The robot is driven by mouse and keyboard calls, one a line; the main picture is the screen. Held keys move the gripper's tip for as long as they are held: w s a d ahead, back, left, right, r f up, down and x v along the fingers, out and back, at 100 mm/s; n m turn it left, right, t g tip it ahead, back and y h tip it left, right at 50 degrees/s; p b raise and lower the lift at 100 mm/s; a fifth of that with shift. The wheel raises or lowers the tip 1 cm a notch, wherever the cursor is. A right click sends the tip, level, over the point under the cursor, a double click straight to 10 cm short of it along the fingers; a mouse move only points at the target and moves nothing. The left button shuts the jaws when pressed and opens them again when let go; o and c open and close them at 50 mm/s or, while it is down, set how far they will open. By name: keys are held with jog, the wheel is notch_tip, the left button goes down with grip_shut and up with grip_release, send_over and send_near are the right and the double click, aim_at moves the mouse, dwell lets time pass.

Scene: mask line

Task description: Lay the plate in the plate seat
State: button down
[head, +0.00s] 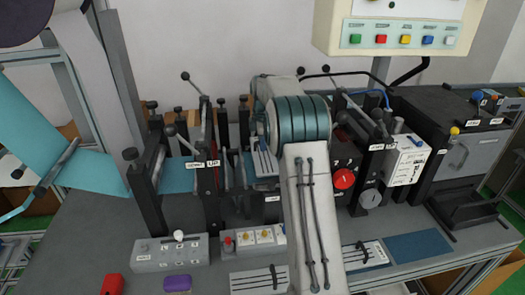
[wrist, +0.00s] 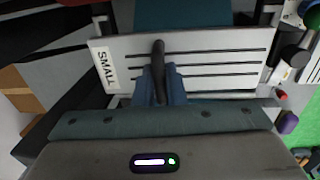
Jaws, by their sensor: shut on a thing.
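My gripper (wrist: 160,88) is shut on the dark upright handle of a pale plate (wrist: 225,52). The plate has several dark slots and a "SMALL" label at its left in the wrist view. In the head view the held plate (head: 264,163) shows in the middle of the machine line, left of my arm, which hides my fingers. The plate looks roughly level. I cannot clearly make out the plate seat, nor tell whether the plate touches anything beneath it.
Two similar slotted plates lie on the table, one at the front (head: 258,281) and one at right (head: 366,254). A blue web (head: 180,176) runs through the machine. Posts and levers (head: 207,130) crowd the left. A button box (head: 255,238) stands in front.

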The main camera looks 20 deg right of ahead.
aim_at(263, 153)
notch_tip(263, 153, down, 3)
jog(key=shift+f, duration=0.2)
jog(key=c, duration=1.5)
grip_release()
notch_tip(263, 153, up, 12)
jog(key=s, duration=0.2)
jog(key=s+a+r+m, duration=0.4)
jog(key=s+a, duration=0.2)
jog(key=s, duration=0.2)
jog(key=s+a+f+m, duration=0.2)
jog(key=s+m, duration=0.2)
jog(key=s, duration=0.6)
jog(key=s+a+f+m+t, duration=0.1)
jog(key=s+a+f+m, duration=0.1)
jog(key=s, duration=0.8)
jog(key=s+a+f+m+t, duration=0.1)
jog(key=s+a+f+m, duration=0.2)
jog(key=s, duration=0.6)
jog(key=m+b, duration=0.1)
jog(key=m, duration=0.1)
jog(key=shift+s+a+m, duration=0.3)
jog(key=shift+s+a, duration=0.05)
jog(key=shift+s, duration=0.05)
